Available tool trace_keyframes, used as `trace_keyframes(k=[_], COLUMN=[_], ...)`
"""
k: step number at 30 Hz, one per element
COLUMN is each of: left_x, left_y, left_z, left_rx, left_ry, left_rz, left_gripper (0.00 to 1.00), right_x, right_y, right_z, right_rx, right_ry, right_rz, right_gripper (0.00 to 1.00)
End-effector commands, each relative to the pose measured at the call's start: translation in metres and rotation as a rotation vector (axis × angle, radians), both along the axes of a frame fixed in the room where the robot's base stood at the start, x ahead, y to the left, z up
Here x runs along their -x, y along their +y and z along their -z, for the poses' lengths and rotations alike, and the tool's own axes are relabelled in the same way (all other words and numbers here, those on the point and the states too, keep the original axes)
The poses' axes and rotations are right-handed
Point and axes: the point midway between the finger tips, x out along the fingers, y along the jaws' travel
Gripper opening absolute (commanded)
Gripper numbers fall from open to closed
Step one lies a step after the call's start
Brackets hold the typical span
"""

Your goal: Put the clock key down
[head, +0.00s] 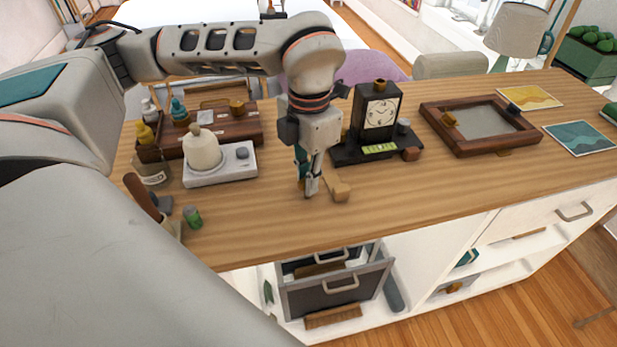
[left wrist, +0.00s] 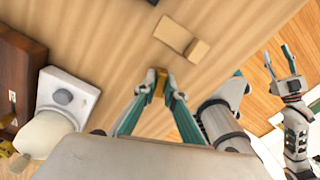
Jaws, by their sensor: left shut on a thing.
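My left gripper (head: 309,190) points straight down, low over the wooden worktop, in front of the clock. It is shut on a small brass-coloured piece, which I take to be the clock key (left wrist: 160,84), between the fingertips in the left wrist view. The fingers hide most of it, and I cannot tell whether it touches the worktop. A small light wooden block piece (head: 340,191) lies just right of the fingertips; it also shows in the left wrist view (left wrist: 181,39). My right gripper (left wrist: 282,72) shows at the right of the left wrist view, empty with its fingers apart.
A black clock (head: 378,108) stands on a dark base behind the gripper. A wooden framed tray (head: 468,142) is to its right. A white scale-like device (head: 230,166) and a wooden bottle rack (head: 222,132) stand left. The front middle of the worktop (head: 420,200) is clear.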

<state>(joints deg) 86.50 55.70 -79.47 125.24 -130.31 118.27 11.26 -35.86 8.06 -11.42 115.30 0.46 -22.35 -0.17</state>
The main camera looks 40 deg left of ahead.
Motion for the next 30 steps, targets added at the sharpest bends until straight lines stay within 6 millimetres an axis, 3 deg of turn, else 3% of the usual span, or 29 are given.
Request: trace_keyframes(k=[10, 11, 12, 23, 30], left_x=[0.0, 0.0, 0.0, -0.001, -0.002], left_y=[0.0, 0.0, 0.0, 0.0, 0.0], left_z=[0.003, 0.002, 0.002, 0.0, -0.03], left_rx=[0.0, -0.001, -0.001, 0.0, 0.001], left_ry=[-0.001, -0.001, -0.001, -0.002, -0.009], left_rz=[0.0, 0.0, 0.0, 0.0, 0.001], left_gripper=[0.0, 0.18, 0.27, 0.27, 0.27], right_x=[0.004, 0.005, 0.005, 0.004, -0.003], right_y=[0.0, 0.0, 0.0, 0.0, 0.001], right_z=[0.001, 0.001, 0.001, 0.0, -0.009], right_rx=[0.0, 0.0, 0.0, -0.002, -0.004], right_ry=[0.005, 0.007, 0.008, 0.006, -0.009], right_rz=[0.0, -0.001, -0.001, -0.001, 0.001], right_gripper=[0.42, 0.42, 0.42, 0.42, 0.42])
